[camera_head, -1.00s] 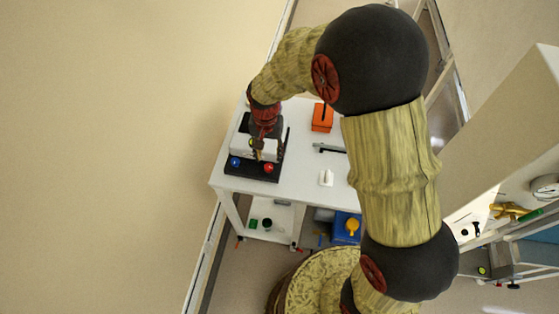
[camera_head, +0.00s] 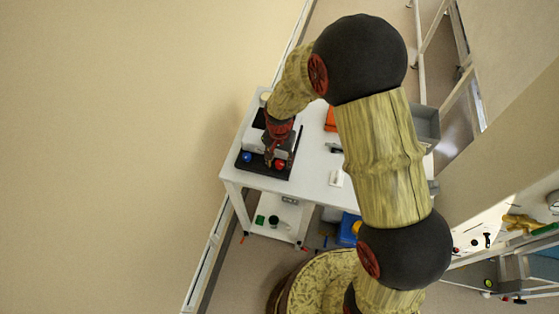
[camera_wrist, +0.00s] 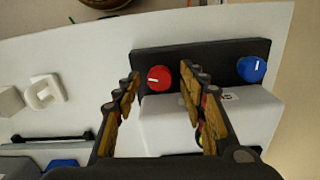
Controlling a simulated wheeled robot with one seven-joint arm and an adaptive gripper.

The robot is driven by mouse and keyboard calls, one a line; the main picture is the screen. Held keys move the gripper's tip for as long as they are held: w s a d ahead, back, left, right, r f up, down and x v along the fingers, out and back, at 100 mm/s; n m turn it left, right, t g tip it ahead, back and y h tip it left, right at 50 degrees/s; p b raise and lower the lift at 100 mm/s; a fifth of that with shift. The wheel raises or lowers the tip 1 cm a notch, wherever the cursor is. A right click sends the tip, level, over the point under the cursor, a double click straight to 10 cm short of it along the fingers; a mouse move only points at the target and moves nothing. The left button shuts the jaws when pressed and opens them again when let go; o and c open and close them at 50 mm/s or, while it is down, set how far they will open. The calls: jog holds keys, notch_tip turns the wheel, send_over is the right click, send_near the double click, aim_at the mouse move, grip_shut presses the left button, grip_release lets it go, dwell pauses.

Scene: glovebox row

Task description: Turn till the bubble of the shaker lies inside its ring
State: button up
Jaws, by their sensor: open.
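The shaker is a white body (camera_wrist: 165,128) on a black base (camera_wrist: 205,60). It also shows on the table in the head view (camera_head: 249,168). On its black front are a red knob (camera_wrist: 159,77) and a blue knob (camera_wrist: 251,69), each with a white mark. My gripper (camera_wrist: 160,78) is open, and the red knob appears between its fingertips in the wrist view; I cannot tell if they touch it. In the head view my gripper (camera_head: 271,160) is just left of the red knob (camera_head: 280,164). A yellow-green spot shows beside the right finger; bubble and ring cannot be made out.
The white table (camera_head: 312,178) has bare room right of the shaker. A small white piece (camera_head: 336,178) and an orange box (camera_head: 331,119) stand there. In the wrist view, white parts (camera_wrist: 42,92) lie at left. A wall is close on the left.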

jog(key=shift+c, duration=0.4)
grip_shut()
jog(key=shift+n, duration=0.3)
jog(key=n, duration=0.5)
jog(key=shift+n, duration=0.3)
jog(key=n, duration=0.6)
dwell(0.5)
jog(key=shift+o, duration=0.4)
grip_release()
